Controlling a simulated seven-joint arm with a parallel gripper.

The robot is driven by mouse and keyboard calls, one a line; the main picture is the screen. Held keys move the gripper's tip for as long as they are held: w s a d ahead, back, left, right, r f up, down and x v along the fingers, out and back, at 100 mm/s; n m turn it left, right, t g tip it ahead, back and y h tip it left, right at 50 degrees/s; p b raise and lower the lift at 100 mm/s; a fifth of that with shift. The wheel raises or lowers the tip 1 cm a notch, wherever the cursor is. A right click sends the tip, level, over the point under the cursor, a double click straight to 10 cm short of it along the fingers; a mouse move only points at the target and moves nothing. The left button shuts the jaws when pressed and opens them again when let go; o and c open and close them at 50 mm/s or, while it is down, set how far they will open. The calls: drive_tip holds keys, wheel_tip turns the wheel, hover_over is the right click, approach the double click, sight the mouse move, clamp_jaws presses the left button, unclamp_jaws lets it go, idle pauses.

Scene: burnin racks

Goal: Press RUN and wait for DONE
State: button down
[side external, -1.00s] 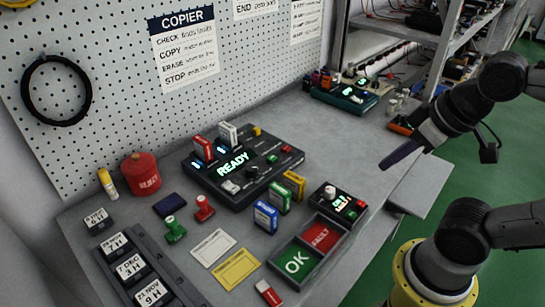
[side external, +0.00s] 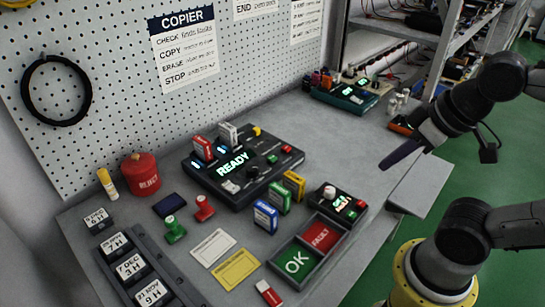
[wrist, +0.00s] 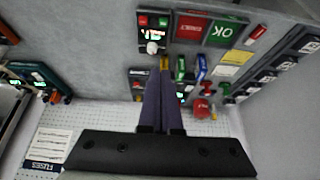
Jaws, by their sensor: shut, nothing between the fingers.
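The black copier unit (side external: 243,190) sits on the grey bench below the pegboard, its display glowing READY. Small green and red buttons are on its right part, with labels too small to read. A red and a white cartridge stand upright at its back. My gripper (side external: 382,167) is shut and empty, above the bench's right side, apart from both units. In the wrist view its fingers (wrist: 161,72) partly hide the copier.
Blue, green and yellow cartridges (side external: 266,217) stand before the copier. A tray (side external: 305,262) with OK and FAULT sections lies at the front. A red REJECT can (side external: 141,174) stands left. A teal unit (side external: 345,98) is at the back right. Bare bench lies between it and the copier.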

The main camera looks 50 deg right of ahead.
drive_tip(key=w+d+r+n+t+h, duration=0.1)
drive_tip(key=w+r+n+t, duration=0.1)
drive_tip(key=w+r, duration=0.35)
drive_tip(key=w+d+r+n+t, duration=0.1)
drive_tip(key=w+d+r+t, duration=0.15)
drive_tip(key=w, duration=0.55)
drive_tip(key=w+d+r+n+t+h, duration=0.1)
drive_tip(key=w+r+n+t, duration=0.15)
drive_tip(key=w, duration=0.35)
drive_tip(key=w+a+f+n+g+y, duration=0.1)
drive_tip(key=w+a+f+n+y, duration=0.25)
drive_tip(key=w+f+n, duration=0.35)
drive_tip(key=w+d+f+m+g, duration=0.1)
drive_tip(key=w+f+g, duration=0.1)
drive_tip(key=f, duration=0.6)
drive_tip(key=shift+w+f+g, duration=0.2)
drive_tip(key=shift+w+g, duration=0.1)
drive_tip(key=shift+w, duration=0.45)
drive_tip(key=shift+y, duration=0.25)
